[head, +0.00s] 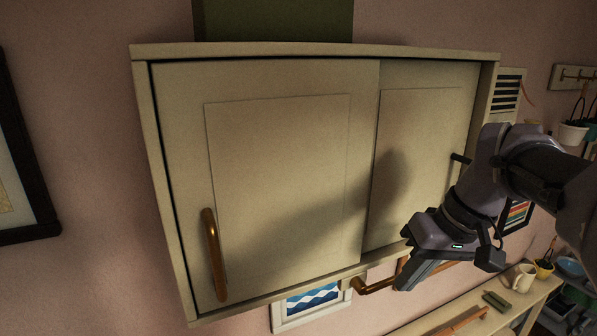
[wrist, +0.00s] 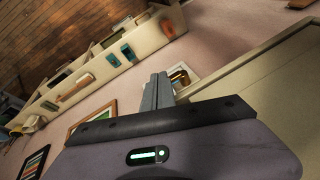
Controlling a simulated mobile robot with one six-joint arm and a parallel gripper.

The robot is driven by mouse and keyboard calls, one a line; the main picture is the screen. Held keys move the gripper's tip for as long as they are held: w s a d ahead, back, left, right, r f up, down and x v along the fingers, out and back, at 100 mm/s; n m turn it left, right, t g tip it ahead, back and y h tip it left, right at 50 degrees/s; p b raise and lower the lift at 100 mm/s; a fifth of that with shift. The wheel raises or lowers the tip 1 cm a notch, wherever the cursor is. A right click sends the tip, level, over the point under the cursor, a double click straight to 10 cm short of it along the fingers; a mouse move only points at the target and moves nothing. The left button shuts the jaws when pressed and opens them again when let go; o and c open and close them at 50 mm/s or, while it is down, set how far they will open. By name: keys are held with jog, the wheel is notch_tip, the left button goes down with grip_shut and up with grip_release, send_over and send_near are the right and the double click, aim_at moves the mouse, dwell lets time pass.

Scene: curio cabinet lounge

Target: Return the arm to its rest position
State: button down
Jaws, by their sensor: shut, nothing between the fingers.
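My arm comes in from the right in the head view, in front of the right part of a cream wall cabinet (head: 280,75). My gripper (head: 404,282) is shut and empty, low near the cabinet's bottom right edge. In the wrist view its fingers (wrist: 157,88) lie together with nothing between them. The cabinet has two door panels, and both cover its front. The left door (head: 180,150) has a long copper handle (head: 213,255). The right door (head: 420,120) is partly hidden by my arm, with a dark handle (head: 460,158) at its right.
Below the cabinet are a brass bar (head: 374,287) and a framed wave picture (head: 310,302). A low shelf unit (head: 425,325) at lower right holds a mug (head: 523,277) and small items. A dark frame (head: 25,180) hangs at left.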

jog(key=s+a+f+m+t+b, duration=0.1)
jog(key=s+a+f+b, duration=0.3)
jog(key=f+b, duration=0.5)
jog(key=s+a+f+m+t+b, duration=0.1)
jog(key=s+f+b, duration=0.5)
jog(key=f, duration=1.1)
jog(key=s+a+f+m+h+b, duration=0.1)
jog(key=s+a+f+m+b, duration=0.2)
jog(key=f+b, duration=0.9)
jog(key=s+a+f, duration=0.2)
jog(key=a, duration=0.1)
jog(key=shift+s+a+t, duration=0.15)
jog(key=shift+a+t, duration=0.15)
jog(key=shift+t, duration=0.1)
